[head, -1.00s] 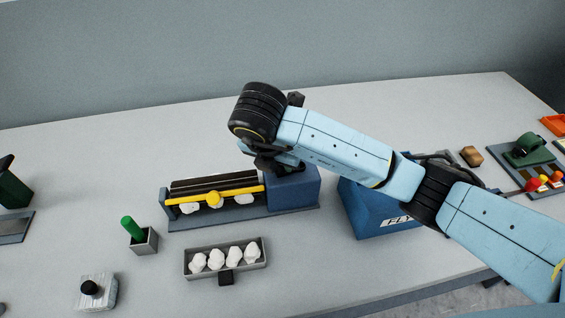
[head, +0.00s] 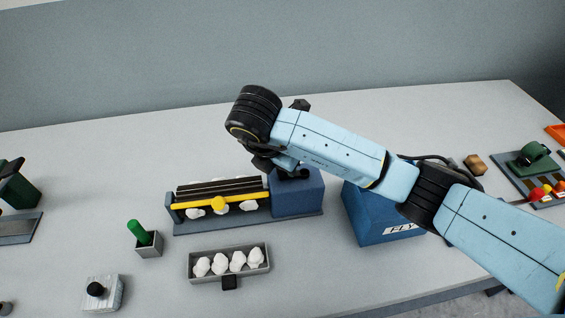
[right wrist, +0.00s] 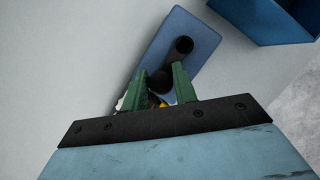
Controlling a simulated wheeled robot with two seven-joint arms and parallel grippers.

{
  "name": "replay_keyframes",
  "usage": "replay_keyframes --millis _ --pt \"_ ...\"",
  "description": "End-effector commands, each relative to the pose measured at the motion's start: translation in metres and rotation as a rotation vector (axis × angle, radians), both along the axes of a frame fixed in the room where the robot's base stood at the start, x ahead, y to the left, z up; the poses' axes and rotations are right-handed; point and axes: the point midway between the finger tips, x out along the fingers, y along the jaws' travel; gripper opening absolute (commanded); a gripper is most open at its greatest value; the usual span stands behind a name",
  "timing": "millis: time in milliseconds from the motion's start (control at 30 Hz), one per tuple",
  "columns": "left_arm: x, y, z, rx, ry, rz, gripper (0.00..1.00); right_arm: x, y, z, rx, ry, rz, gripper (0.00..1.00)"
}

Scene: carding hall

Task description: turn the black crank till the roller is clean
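The carding device stands mid-table on a blue-grey base (head: 205,226). Its dark ribbed roller (head: 218,186) lies behind a yellow bar (head: 236,197), with white tufts (head: 249,206) showing along its lower front. A blue housing (head: 305,188) is at its right end. My right gripper (right wrist: 161,84) is over that housing; its green fingers sit on both sides of the black crank's (right wrist: 160,80) round handle, seemingly closed on it. In the head view, my right arm hides the crank and most of the gripper. My left gripper is out of view.
A grey tray (head: 230,280) with several white tufts lies in front. Left of it are a green-handled item (head: 138,231) in a grey cup and a metal block (head: 103,296) with a black knob. A blue bin (head: 375,228) marked "FLY" stands right, under my arm.

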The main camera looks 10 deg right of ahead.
Motion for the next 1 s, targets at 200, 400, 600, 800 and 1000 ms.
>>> replay_keyframes --millis 200,400,600,800,1000 --pt "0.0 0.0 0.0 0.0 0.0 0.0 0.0 0.0 0.0 0.0 0.0 0.0 0.001 0.46" --pt "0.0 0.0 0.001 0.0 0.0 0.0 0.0 0.0 0.0 0.0 -0.001 0.001 0.001 0.46" --pt "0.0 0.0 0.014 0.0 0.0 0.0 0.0 -0.004 0.004 0.019 -0.002 -0.002 0.002 0.46" --pt "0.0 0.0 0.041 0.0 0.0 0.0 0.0 -0.014 0.015 0.062 -0.004 -0.005 0.004 0.46" --pt "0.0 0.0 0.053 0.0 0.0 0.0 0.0 -0.027 0.028 0.098 -0.002 -0.005 0.004 0.46"
